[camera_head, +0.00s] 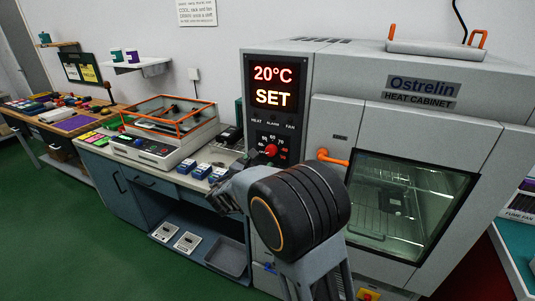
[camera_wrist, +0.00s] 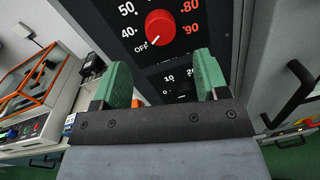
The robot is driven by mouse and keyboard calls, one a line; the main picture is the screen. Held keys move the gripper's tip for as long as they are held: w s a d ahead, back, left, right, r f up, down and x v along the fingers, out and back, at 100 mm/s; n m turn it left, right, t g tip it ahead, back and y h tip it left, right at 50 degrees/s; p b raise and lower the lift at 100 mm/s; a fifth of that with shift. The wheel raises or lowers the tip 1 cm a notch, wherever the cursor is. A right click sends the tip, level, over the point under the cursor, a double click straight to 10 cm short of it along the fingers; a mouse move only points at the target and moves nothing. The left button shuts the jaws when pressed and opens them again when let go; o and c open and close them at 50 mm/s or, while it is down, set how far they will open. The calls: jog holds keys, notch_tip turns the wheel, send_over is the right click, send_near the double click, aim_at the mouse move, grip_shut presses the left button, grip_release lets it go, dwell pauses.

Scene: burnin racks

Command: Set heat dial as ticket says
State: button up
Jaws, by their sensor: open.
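The heat dial (camera_wrist: 161,24) is a round red knob on the dark panel of the heat cabinet, with printed numbers around it. Its white mark points to the lower left, at OFF. It also shows in the head view (camera_head: 270,150), under the display (camera_head: 273,86), which reads "20°C SET". My gripper (camera_wrist: 162,76) is open and empty, its two green fingers apart, just below the dial in the wrist view and not touching it. In the head view my arm hides most of the gripper. I cannot make out a ticket with a heat setting.
A second, black dial (camera_wrist: 181,96) sits below the heat dial, partly hidden. The cabinet door (camera_head: 412,205) is shut, with an orange handle (camera_head: 333,157) close right of the panel. A bench with an orange-framed tester (camera_head: 170,123) stands left. Green floor is clear at left.

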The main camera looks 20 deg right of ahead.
aim_at(270, 153)
jog(key=p+x, duration=0.1)
jog(key=x, duration=0.5)
jog(key=shift+w+d, duration=0.2)
jog(key=shift+d, duration=0.1)
jog(key=shift+c, duration=0.3)
jog(key=c, duration=0.9)
jog(key=shift+f+b, duration=0.1)
jog(key=shift+b, duration=0.2)
jog(key=shift+b, duration=0.35)
